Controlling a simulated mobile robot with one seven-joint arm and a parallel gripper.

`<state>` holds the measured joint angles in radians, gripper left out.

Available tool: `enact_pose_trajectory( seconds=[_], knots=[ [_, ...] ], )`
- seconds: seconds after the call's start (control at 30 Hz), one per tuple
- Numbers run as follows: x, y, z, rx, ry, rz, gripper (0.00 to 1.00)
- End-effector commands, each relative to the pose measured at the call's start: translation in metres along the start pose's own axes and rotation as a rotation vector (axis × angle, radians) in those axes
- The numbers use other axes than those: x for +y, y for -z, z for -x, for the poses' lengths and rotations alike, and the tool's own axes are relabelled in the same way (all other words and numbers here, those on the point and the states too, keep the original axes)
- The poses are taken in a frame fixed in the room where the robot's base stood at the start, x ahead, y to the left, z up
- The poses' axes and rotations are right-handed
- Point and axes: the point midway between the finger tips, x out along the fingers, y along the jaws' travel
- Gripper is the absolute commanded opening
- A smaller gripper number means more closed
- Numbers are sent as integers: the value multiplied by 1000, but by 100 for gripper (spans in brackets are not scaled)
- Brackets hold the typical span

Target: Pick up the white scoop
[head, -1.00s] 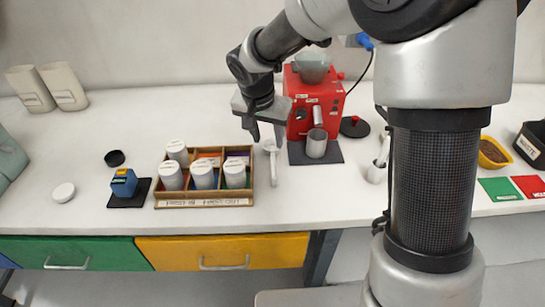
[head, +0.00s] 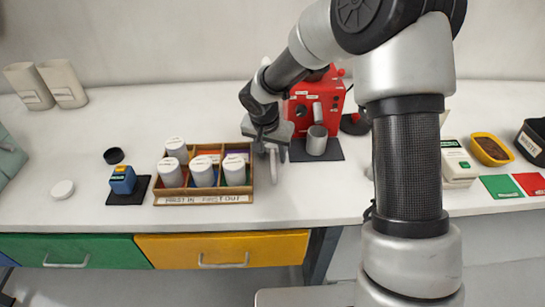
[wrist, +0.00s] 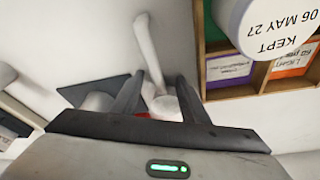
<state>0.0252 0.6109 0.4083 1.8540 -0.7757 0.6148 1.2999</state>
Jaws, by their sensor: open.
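The white scoop lies on the white counter just right of the wooden rack. In the head view its handle (head: 274,170) points toward the counter's front edge, and its bowl end is hidden by my gripper (head: 267,148). In the wrist view the scoop (wrist: 149,48) runs from upper middle down to my gripper (wrist: 158,84). Its bowl end lies between the two open fingers, partly hidden lower down. The fingers stand on either side of it; I cannot tell whether they touch it.
The wooden rack (head: 205,199) with several white-lidded jars stands close left of my gripper. The red machine (head: 320,100) stands behind right, with a grey cup (head: 316,140) on a dark mat (head: 333,155). A white-green device (head: 458,165) stands further right.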

Motion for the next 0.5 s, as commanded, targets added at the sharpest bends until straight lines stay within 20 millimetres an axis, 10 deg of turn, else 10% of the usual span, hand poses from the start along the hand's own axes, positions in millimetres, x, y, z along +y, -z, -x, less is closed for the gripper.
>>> enact_pose_trajectory(
  seconds=[0.3,0.5],
  knots=[
    [0,0,0,0,0,0,0],
    [0,0,0,0,0,0,0]
  ],
)
